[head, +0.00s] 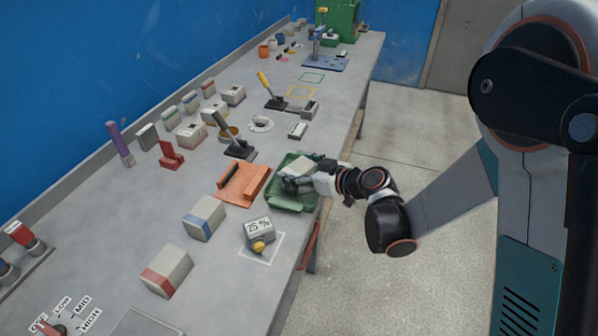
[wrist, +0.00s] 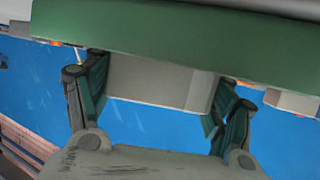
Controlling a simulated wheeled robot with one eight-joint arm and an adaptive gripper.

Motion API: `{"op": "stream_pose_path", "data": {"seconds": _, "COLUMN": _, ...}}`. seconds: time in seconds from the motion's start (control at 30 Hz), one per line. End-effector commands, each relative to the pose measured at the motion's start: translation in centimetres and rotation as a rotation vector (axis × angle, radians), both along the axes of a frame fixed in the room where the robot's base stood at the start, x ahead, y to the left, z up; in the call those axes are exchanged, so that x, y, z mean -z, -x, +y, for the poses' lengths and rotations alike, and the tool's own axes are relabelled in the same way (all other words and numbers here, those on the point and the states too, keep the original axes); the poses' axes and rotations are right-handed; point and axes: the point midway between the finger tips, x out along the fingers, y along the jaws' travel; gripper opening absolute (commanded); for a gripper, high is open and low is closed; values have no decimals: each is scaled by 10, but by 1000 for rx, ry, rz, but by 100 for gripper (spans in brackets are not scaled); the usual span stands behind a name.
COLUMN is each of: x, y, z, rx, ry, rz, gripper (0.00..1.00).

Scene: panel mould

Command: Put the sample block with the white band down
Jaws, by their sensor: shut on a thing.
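My gripper (head: 291,183) is over the green tray (head: 277,200) near the table's front edge. It is shut on a pale grey block (head: 302,167), the sample block. In the wrist view the block (wrist: 150,80) sits between the two fingers, with a lighter strip at its right end. The tray's green side (wrist: 180,35) crosses the top of that view and hides part of the block. I cannot tell whether the block touches the tray floor. A block with a blue band (head: 204,218) and one with a red band (head: 166,271) stand on the table.
An orange tray-like holder (head: 243,184) lies just left of the green tray. A 25 % display with a yellow knob (head: 259,232) stands in front of it. Levers and several small blocks fill the back of the table. Bare table lies between the blue-banded block and the display.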

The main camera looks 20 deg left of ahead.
Motion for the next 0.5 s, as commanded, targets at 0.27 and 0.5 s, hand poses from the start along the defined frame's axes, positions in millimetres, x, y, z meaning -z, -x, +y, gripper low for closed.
{"op": "stream_pose_path", "data": {"seconds": 0.27, "x": 1, "y": 0, "z": 0, "rx": 0, "ry": 0, "rz": 0, "gripper": 95}}
{"op": "stream_pose_path", "data": {"seconds": 0.5, "x": 0, "y": 0, "z": 0, "rx": 0, "ry": 0, "rz": 0, "gripper": 95}}
